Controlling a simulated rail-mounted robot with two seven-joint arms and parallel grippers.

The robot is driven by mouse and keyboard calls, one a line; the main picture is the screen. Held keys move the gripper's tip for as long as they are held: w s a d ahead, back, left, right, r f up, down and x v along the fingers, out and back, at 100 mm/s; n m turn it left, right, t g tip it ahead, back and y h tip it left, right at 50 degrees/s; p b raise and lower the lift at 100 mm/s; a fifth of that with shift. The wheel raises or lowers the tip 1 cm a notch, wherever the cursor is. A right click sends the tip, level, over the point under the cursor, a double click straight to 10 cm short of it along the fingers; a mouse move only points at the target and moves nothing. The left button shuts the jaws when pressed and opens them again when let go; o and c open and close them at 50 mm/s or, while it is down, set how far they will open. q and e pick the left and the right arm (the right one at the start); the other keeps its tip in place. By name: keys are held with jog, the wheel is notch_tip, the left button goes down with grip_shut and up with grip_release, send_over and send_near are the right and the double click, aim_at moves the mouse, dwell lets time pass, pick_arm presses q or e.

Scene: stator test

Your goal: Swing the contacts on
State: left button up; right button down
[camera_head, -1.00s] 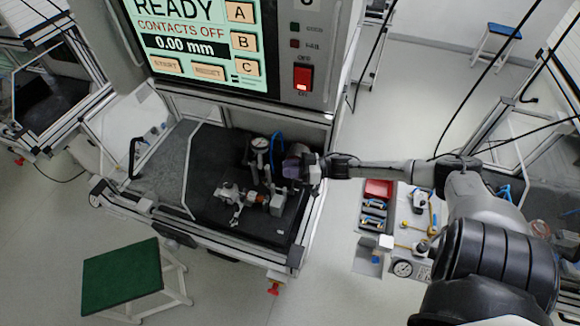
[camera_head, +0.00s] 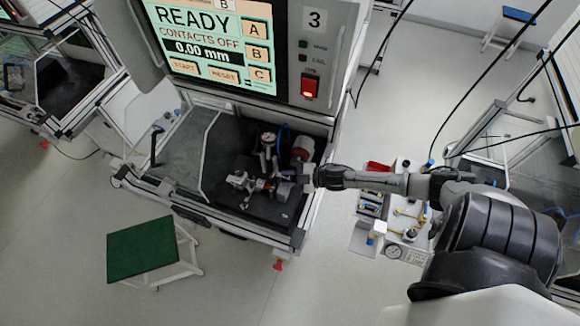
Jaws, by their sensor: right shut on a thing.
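The test fixture (camera_head: 243,181) stands on the black bed inside the station, with a round dial gauge (camera_head: 268,138) on a post behind it. A red and grey cylindrical part (camera_head: 303,149) lies at the back right of the bed. My right gripper (camera_head: 293,183) comes in from the right and is at the fixture's right end, in front of the cylinder. It is shut on a small part of the fixture, too small and covered to make out. The screen (camera_head: 208,45) reads READY, CONTACTS OFF and 0.00 mm. My left gripper is not in view.
A lit red switch (camera_head: 310,87) is on the panel right of the screen. The station's metal frame (camera_head: 300,232) borders the bed on the right. A side table with a pressure gauge (camera_head: 393,251) stands below my right arm. A green-topped stool (camera_head: 143,249) is at front left.

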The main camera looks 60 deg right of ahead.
jog(key=shift+s+a+f+n+h+p, duration=0.1)
jog(key=shift+a+f+n+h+p, duration=0.15)
jog(key=shift+a+n, duration=0.25)
jog(key=shift+s+a+f+n+h+p, duration=0.15)
jog(key=shift+a+f+n+h, duration=0.1)
jog(key=shift+a+n+h, duration=0.2)
jog(key=shift+a+f, duration=0.25)
jog(key=shift+f, duration=0.2)
jog(key=shift+a+f, duration=0.1)
jog(key=c, duration=0.9)
grip_release()
jog(key=shift+c, duration=0.2)
